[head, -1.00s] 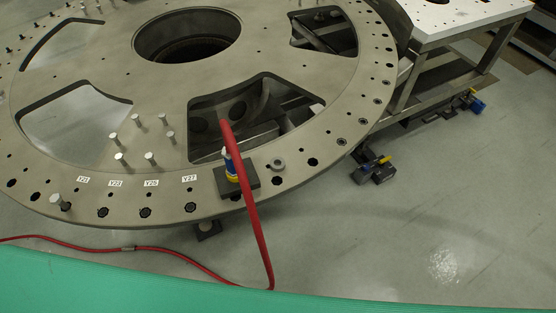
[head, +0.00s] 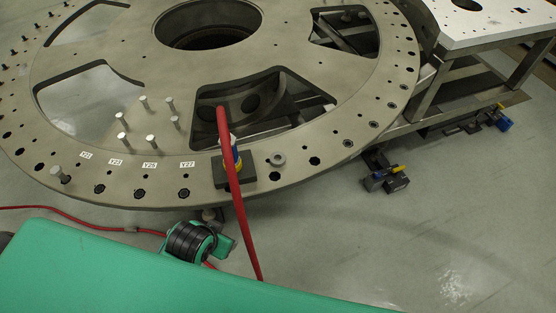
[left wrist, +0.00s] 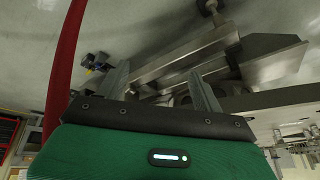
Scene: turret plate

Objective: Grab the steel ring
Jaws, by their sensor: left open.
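The steel ring (head: 277,159) is a small grey ring lying flat on the near rim of the large turret plate (head: 330,130), right of a dark block (head: 250,178). My left gripper (left wrist: 160,75) shows in the left wrist view with its two grey fingers apart and nothing between them. In the head view its arm covers the bottom left, below the plate's near edge; the fingers cannot be made out there. I cannot make out the ring in the left wrist view. My right gripper is in neither view.
A red hose (head: 236,190) passes in front of the dark block, left of the ring; it also shows in the left wrist view (left wrist: 65,60). Several upright pins (head: 150,140) stand left on the plate. A white-topped table (head: 485,25) stands at the right. The floor at lower right is clear.

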